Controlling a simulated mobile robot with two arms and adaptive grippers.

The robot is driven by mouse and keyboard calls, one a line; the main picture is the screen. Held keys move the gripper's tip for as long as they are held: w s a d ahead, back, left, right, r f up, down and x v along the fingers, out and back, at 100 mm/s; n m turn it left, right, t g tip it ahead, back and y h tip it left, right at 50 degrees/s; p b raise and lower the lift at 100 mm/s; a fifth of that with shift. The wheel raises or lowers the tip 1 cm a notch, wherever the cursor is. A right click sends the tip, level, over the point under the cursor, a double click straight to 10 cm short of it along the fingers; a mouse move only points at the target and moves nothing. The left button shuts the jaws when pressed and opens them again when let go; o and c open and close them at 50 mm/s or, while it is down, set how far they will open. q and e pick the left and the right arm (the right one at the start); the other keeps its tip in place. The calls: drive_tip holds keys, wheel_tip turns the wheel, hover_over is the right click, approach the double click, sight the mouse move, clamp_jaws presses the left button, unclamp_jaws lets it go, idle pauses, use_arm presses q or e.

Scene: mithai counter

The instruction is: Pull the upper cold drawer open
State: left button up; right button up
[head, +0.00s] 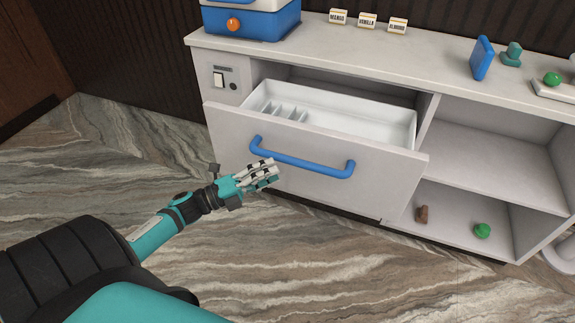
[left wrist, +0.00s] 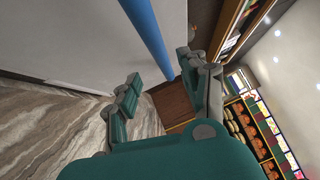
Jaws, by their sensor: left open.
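The upper cold drawer (head: 330,160) is pulled out from the counter in the head view. Its white inner bin shows, with small dividers at the left end. A blue bar handle (head: 300,163) runs across its pale front. My left gripper (head: 262,174) is open and empty in front of the drawer, close by the left part of the handle. In the left wrist view the blue handle (left wrist: 150,38) extends toward the space between the open fingers of my left gripper (left wrist: 158,88). Whether a finger touches it I cannot tell. My right gripper is not in view.
A blue and white box (head: 250,20) and several flavour labels (head: 367,21) stand on the countertop (head: 430,48). Open shelves (head: 490,165) are at the right, with a green item (head: 482,230) and a brown item (head: 422,214) low down. The marbled floor before the drawer is clear.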

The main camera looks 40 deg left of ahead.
use_arm(q)
drive_tip(key=v, duration=0.4)
idle(0.5)
